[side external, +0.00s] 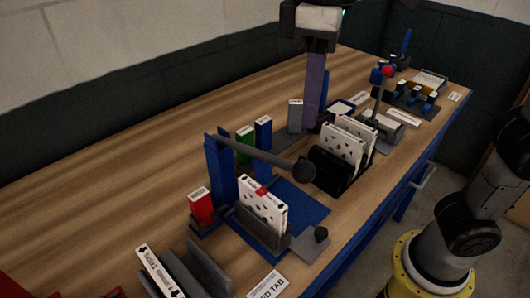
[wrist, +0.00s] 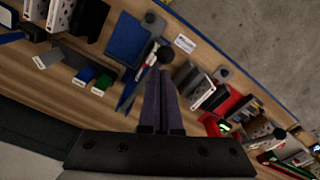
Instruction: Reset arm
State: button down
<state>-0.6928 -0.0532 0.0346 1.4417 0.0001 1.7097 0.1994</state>
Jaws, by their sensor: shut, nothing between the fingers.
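My gripper (side external: 312,124) is above the far middle part of the bench, pointing down. Its long purple fingers are together and hold nothing. In the wrist view the closed fingers (wrist: 161,75) reach toward a dark round knob (wrist: 165,54); I cannot tell the gap between them. White boxed filters (side external: 342,149) stand in a black holder (side external: 328,181) in front of my gripper. Another white filter with a red mark (side external: 263,208) stands in a grey holder on a blue base (side external: 303,203). A grey lever (side external: 258,154) on a blue post extends over that base.
Red (side external: 201,206), green (side external: 244,139), blue (side external: 263,132) and grey (side external: 295,116) upright blocks stand near the fingers and post. A red-knobbed lever (side external: 387,72) stands at the right. The wooden bench top (side external: 130,180) is clear at the left rear.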

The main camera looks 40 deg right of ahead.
jog(key=s+d+f+m+t, duration=0.1)
jog(key=s+d+m, duration=0.1)
jog(key=d, duration=0.5)
jog(key=s+d+f+m+t, duration=0.1)
jog(key=s+d+f+m, duration=0.1)
jog(key=d, duration=0.5)
jog(key=s+d+f+m+t, duration=0.1)
jog(key=d+f, duration=0.4)
jog(key=f, duration=0.7)
jog(key=shift+s+m+t, duration=0.3)
jog(key=shift+s+t, duration=0.55)
jog(key=shift+t, duration=0.45)
jog(key=shift+d, duration=0.1)
